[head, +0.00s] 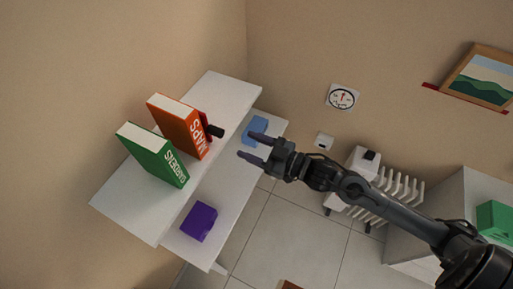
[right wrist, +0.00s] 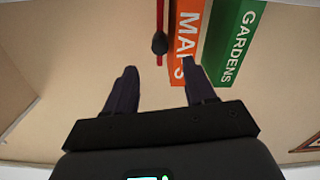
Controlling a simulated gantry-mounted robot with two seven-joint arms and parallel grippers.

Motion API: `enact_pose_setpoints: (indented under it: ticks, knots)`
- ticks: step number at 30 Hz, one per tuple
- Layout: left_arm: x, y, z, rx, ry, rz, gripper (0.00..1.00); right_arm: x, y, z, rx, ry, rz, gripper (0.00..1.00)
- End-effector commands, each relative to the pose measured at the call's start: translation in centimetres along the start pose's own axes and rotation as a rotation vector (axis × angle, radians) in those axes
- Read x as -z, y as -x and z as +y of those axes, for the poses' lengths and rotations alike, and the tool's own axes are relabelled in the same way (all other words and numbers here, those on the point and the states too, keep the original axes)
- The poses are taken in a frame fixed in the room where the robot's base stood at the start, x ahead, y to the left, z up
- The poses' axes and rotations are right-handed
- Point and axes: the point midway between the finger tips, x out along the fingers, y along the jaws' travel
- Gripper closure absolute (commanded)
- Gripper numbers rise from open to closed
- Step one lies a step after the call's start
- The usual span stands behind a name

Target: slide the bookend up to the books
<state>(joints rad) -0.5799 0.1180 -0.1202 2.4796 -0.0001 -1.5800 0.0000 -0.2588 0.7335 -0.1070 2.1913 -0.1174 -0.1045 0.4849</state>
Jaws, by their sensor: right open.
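The orange MAPS book (head: 180,126) and the green GARDENS book (head: 152,155) stand on the upper white shelf, leaning a little in the head view. A bookend's black knob (head: 215,131) sticks out beside the orange book; its plate is mostly hidden there. In the right wrist view the bookend shows as a thin red edge with the black knob (right wrist: 159,43), with a narrow gap between it and the orange book (right wrist: 186,45). My right gripper (head: 245,145) is open and empty, apart from the knob, which lies ahead between its fingers (right wrist: 159,66). My left gripper is not in view.
The upper shelf (head: 222,92) is bare beyond the bookend. The lower shelf (head: 232,186) holds a purple box (head: 199,221) and a blue box (head: 255,130). A white radiator (head: 385,193) and a cabinet with a green box (head: 495,219) stand at the right.

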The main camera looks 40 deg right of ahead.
Motion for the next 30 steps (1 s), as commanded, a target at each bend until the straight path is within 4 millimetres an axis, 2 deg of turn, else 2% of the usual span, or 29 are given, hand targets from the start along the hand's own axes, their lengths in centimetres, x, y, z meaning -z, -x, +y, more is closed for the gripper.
enact_pose_setpoints:
  ticks: [6, 22, 26, 30]
  knots:
    - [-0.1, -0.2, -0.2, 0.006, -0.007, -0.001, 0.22, 0.0, 1.1, 0.0, 0.001, 0.001, 0.000, 0.45]
    - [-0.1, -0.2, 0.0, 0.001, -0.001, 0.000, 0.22, -0.2, 1.3, -0.1, 0.002, -0.002, -0.004, 0.45]
    - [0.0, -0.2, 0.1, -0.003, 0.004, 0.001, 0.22, -1.3, 1.8, -1.0, -0.009, -0.052, -0.014, 0.45]
    - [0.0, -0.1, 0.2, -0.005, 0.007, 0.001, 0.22, -2.2, 2.4, -3.3, -0.039, -0.168, -0.007, 0.45]
